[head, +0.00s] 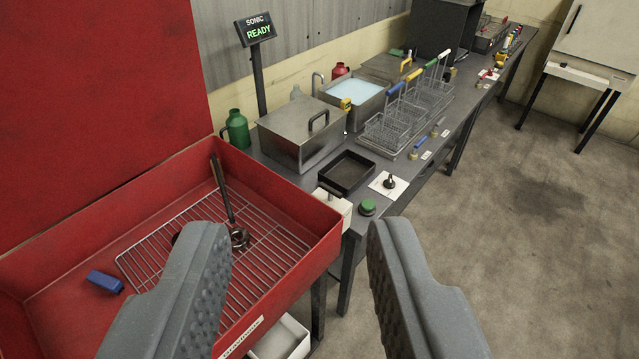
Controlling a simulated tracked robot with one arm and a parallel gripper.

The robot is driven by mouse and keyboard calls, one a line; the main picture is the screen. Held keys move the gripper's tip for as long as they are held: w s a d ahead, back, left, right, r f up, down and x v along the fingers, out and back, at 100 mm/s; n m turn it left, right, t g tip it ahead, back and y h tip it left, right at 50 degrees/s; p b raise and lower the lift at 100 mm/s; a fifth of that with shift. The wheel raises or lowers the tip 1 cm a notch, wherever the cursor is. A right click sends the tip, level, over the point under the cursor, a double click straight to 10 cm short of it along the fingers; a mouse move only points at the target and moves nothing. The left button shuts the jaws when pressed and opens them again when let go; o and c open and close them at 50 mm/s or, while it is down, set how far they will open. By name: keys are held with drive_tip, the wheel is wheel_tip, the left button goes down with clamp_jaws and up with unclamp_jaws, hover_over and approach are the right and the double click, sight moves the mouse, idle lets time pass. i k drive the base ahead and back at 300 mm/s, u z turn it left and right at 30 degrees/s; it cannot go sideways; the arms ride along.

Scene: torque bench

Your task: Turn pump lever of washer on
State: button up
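The washer is a red open basin (300,196) with a raised red lid (90,90) and a wire rack (268,238) inside. A dark hose or spout (222,192) stands in it and ends in a round metal head. A small white box (340,207) sits at the basin's right corner with a little dark lever-like part on it; I cannot tell for sure that this is the pump lever or how it is set. My gripper (297,235) is open and empty, its two grey fingers spread wide in front of the basin and apart from the box.
A blue block (105,281) lies in the basin. Beside the box are a green button (367,207), a black knob on a white card (389,182) and a black tray (347,172). The bench behind holds a steel tank (300,138) and wire baskets (388,130). The floor at right is clear.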

sight(331, 192)
drive_tip(key=u, duration=0.15)
drive_tip(key=i, duration=0.95)
drive_tip(key=z, duration=0.35)
